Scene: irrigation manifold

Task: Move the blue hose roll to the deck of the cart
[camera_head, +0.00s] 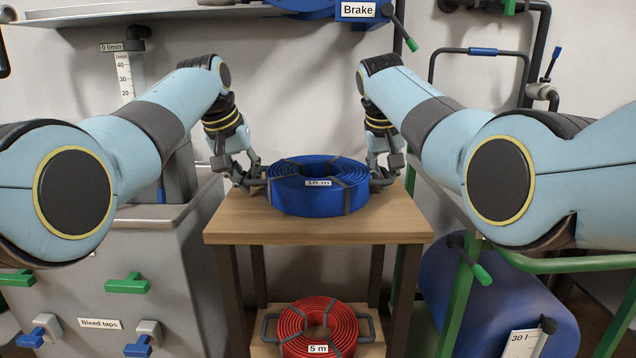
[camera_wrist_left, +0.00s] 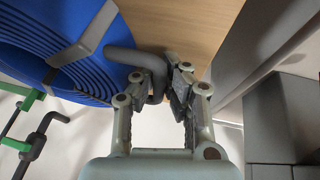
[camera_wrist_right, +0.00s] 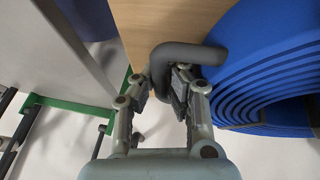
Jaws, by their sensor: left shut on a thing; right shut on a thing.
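The blue hose roll (camera_head: 318,202), labelled 10 m and bound with grey straps, is level on or just above the wooden table (camera_head: 240,226); I cannot tell if there is a gap. My left gripper (camera_head: 252,181) is shut on the roll's left grey handle, which shows between its fingers in the left wrist view (camera_wrist_left: 155,88). My right gripper (camera_head: 386,179) is shut on the right handle, a bent grey bar in the right wrist view (camera_wrist_right: 185,52). I cannot make out the cart's deck with certainty; a green tubular frame (camera_head: 590,263) stands at the right.
A red hose roll (camera_head: 318,325), labelled 5 m, lies on the shelf below. A grey bleed-tap cabinet (camera_head: 100,262) stands left of the table. A blue tank (camera_head: 510,312) sits low at the right. A grey shelf (camera_head: 150,14) with a Brake sign (camera_head: 357,10) is above.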

